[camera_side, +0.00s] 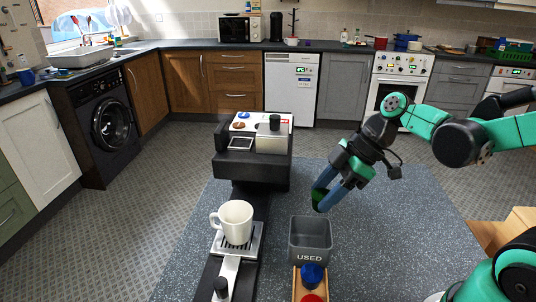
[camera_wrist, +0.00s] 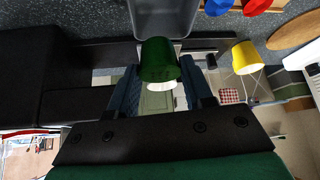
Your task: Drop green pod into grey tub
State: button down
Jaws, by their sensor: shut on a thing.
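The green pod (camera_side: 317,199) is held between the blue fingertips of my gripper (camera_side: 327,198), dark green and partly covered by a finger in the side view. In the wrist view the green pod (camera_wrist: 158,58) sits between the two fingers, with a pale end showing. The grey tub (camera_side: 310,253), marked USED, stands on the worktop and looks empty. In the side view the pod appears above the tub's back rim, outside its opening in the picture. The grey tub (camera_wrist: 165,22) also shows at the top of the wrist view, partly cut off.
A wooden box (camera_side: 297,286) with a blue pod (camera_side: 312,274) and a red pod (camera_side: 311,299) stands in front of the tub. To the left is a black coffee machine (camera_side: 245,172) with a white mug (camera_side: 236,222). The speckled worktop (camera_side: 390,245) right of the tub is clear.

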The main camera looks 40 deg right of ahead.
jog(key=shift+f, duration=2.65)
jog(key=shift+c, duration=1.4)
grip_release()
jog(key=shift+d+r, duration=0.1)
jog(key=shift+v, duration=2.7)
